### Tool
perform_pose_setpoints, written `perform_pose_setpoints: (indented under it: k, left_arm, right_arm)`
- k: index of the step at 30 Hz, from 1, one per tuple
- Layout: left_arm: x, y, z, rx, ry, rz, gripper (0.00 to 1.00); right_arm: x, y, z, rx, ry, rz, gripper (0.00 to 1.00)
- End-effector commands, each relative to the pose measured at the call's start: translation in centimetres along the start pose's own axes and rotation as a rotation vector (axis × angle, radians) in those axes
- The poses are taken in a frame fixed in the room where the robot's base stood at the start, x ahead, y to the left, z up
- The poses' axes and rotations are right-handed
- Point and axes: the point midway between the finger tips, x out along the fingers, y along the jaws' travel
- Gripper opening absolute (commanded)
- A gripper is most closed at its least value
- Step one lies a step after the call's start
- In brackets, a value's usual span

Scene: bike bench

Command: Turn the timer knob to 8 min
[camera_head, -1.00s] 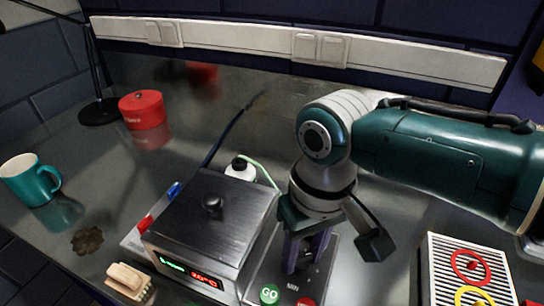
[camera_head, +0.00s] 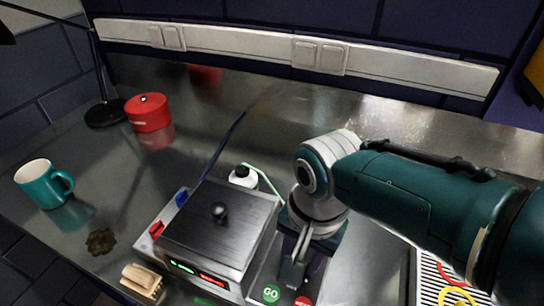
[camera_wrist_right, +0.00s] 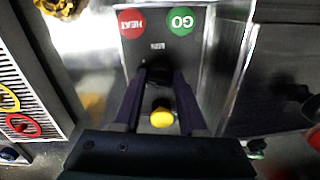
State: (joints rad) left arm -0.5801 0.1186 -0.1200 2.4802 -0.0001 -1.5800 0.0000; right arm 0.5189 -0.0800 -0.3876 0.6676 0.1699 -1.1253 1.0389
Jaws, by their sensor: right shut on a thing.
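The timer panel (camera_wrist_right: 160,22) is a dark plate with a green GO button (camera_wrist_right: 181,20) and a red HEAT button (camera_wrist_right: 131,23); the GO button also shows in the head view (camera_head: 271,293). The dark timer knob (camera_wrist_right: 160,74) is mostly hidden between the fingertips of my right gripper (camera_wrist_right: 159,82). That gripper is shut on the knob, pointing down at the panel. In the head view my own wrist covers the knob, and its pointer and scale cannot be read. A yellow round spot (camera_wrist_right: 162,118) shows between the fingers. My left gripper is not in view.
A metal box with a black-knobbed lid (camera_head: 219,212) and lit displays stands left of the panel. A white bottle (camera_head: 242,178) is behind it. A teal mug (camera_head: 44,184), red pot (camera_head: 148,113) and wooden brush (camera_head: 142,281) are further left. A slotted tray with rings (camera_head: 443,283) lies right.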

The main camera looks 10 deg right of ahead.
Motion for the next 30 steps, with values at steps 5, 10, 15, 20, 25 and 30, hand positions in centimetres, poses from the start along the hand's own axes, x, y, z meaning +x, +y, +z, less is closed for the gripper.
perform_pose_setpoints:
  k: [5, 10, 15, 20, 25, 30]
  left_arm:
    - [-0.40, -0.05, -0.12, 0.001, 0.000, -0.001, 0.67]
    - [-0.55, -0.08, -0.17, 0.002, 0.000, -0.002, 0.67]
    - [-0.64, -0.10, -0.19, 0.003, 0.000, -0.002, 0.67]
    - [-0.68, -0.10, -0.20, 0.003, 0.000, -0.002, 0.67]
    - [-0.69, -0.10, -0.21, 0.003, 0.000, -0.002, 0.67]
    - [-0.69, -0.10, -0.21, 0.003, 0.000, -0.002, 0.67]
  right_arm:
    - [-0.11, 0.04, -0.01, 0.137, 0.009, 0.002, 0.00]
    - [-0.10, 0.02, -0.05, 0.237, 0.017, 0.001, 0.00]
    - [-0.08, 0.04, -0.04, 0.302, 0.021, 0.002, 0.00]
    - [-0.08, 0.03, -0.02, 0.334, 0.023, 0.003, 0.00]
    - [-0.08, 0.02, -0.03, 0.344, 0.024, 0.003, 0.00]
    - [-0.10, 0.02, -0.03, 0.345, 0.024, 0.003, 0.00]
